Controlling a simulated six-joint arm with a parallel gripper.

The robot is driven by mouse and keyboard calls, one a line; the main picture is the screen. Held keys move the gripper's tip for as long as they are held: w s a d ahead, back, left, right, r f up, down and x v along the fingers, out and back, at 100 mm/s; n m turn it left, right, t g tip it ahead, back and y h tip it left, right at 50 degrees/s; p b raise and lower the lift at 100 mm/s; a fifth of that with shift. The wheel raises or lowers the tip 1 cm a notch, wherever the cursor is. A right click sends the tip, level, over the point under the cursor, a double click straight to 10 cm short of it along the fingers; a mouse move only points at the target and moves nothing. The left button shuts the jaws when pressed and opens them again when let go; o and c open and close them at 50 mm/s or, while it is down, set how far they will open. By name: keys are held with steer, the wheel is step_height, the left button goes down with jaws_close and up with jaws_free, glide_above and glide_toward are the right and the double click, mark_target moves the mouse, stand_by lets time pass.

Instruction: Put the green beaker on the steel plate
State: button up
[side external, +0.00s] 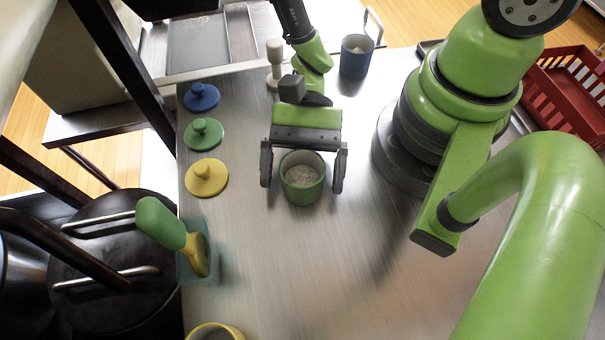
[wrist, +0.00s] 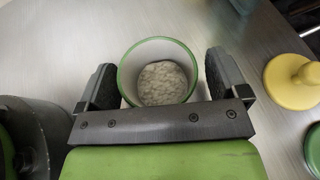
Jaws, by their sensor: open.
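The green beaker (side external: 302,180) stands upright on the metal worktop and holds pale grainy contents. It also shows in the wrist view (wrist: 158,73). My gripper (side external: 302,186) is open, with one finger on each side of the beaker. In the wrist view my gripper (wrist: 162,80) has a clear gap at the right finger and a narrower one at the left. A flat grey panel (side external: 198,45) lies at the back left; I cannot tell if it is the steel plate.
Blue (side external: 201,97), green (side external: 203,134) and yellow (side external: 206,178) knobbed lids line the left edge. A blue mug (side external: 356,62) and a white knobbed object (side external: 274,58) stand behind. A green-handled tool (side external: 165,225) and yellow cup (side external: 215,332) are front left. A red basket (side external: 565,95) is right.

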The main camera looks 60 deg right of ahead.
steer(key=c, duration=1.1)
